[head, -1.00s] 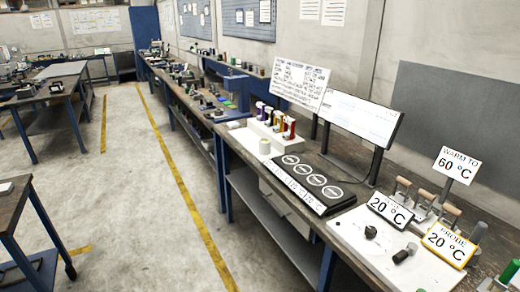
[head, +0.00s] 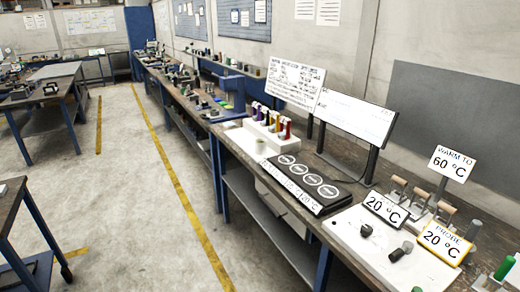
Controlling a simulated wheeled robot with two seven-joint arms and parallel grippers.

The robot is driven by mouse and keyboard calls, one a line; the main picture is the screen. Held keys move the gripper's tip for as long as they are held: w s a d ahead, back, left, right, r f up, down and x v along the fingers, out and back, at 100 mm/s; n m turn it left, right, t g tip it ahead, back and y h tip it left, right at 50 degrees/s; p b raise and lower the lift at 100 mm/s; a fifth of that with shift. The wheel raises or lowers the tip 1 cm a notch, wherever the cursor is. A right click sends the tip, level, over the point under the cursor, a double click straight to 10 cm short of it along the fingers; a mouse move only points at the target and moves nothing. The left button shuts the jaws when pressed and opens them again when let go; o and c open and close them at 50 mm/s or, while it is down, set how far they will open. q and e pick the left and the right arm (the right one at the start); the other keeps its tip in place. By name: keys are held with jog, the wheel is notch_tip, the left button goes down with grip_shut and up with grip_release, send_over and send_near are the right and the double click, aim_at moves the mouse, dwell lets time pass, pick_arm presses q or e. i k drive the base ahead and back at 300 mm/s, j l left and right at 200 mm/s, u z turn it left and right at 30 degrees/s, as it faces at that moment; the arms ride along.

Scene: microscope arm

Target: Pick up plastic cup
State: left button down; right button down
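A small whitish cup (head: 261,146) stands on the bench in the head view, in front of a white rack (head: 262,132) of coloured-handled tools. It looks upright and is the only cup-like thing I can make out; its material is too small to tell. Neither of my grippers is in view, and nothing touches the cup.
A black panel with several round pads (head: 309,182) lies right of the cup. A white board (head: 350,240) carries small dark and grey pieces and "20 °C" signs (head: 385,210). Sign boards (head: 355,116) stand behind. The floor (head: 130,210) left of the bench is clear.

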aim_at(261, 144)
jog(key=i+j+z, duration=0.3)
jog(key=i+j, duration=0.35)
jog(key=i+j+z, duration=0.25)
jog(key=i+j, duration=0.55)
jog(key=i+j+z, duration=0.15)
jog(key=i+j, duration=0.15)
jog(key=i, duration=0.2)
jog(key=i+j+z, duration=0.1)
jog(key=i+j, duration=0.3)
jog(key=i, duration=0.1)
